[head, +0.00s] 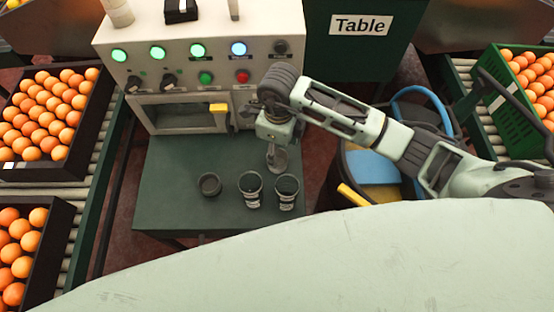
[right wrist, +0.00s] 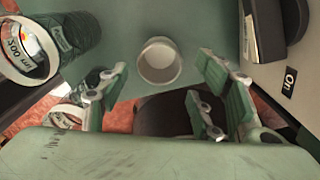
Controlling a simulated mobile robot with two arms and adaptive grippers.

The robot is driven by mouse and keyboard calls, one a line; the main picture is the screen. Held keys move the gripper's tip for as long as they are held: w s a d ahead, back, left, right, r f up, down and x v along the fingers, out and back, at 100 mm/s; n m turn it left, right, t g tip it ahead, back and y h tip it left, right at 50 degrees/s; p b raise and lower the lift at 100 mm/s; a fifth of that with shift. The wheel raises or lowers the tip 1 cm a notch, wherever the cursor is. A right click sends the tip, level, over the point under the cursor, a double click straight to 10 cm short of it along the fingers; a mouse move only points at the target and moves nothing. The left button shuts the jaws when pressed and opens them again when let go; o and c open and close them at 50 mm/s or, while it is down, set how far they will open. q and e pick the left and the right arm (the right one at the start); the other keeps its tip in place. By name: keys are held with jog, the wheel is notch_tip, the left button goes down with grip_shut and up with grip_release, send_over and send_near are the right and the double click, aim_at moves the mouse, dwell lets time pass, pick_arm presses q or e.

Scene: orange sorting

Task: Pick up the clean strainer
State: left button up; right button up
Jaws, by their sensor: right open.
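Three small round vessels stand on the green table (head: 165,205): a plain dark cup (head: 209,184) at left, then a dark vessel with a pale label (head: 250,190) and a similar one (head: 287,192) to its right. I cannot tell which is the clean strainer. My right gripper (head: 277,157) is above the table, behind the two labelled vessels. It is open and empty, pointing down. In the right wrist view a pale-rimmed cup (right wrist: 159,62) lies beyond the open fingers (right wrist: 165,95), apart from them. A large dark labelled vessel (right wrist: 62,42) is at upper left. My left gripper is not in view.
A control machine (head: 190,60) with lit buttons and a yellow-handled opening (head: 218,108) stands behind the table. Orange crates sit at left (head: 78,165) and a green crate (head: 500,105) at right. A blue-and-yellow container (head: 372,168) is right of the table. The table's left side is clear.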

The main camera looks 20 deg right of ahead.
aim_at(282, 156)
jog(key=f, duration=0.5)
jog(key=shift+s+a+f+p, duration=0.2)
jog(key=shift+f+p, duration=0.1)
jog(key=shift+p, duration=0.1)
jog(key=shift+w, duration=0.1)
jog(key=c, duration=1.2)
jog(key=shift+c, duration=0.2)
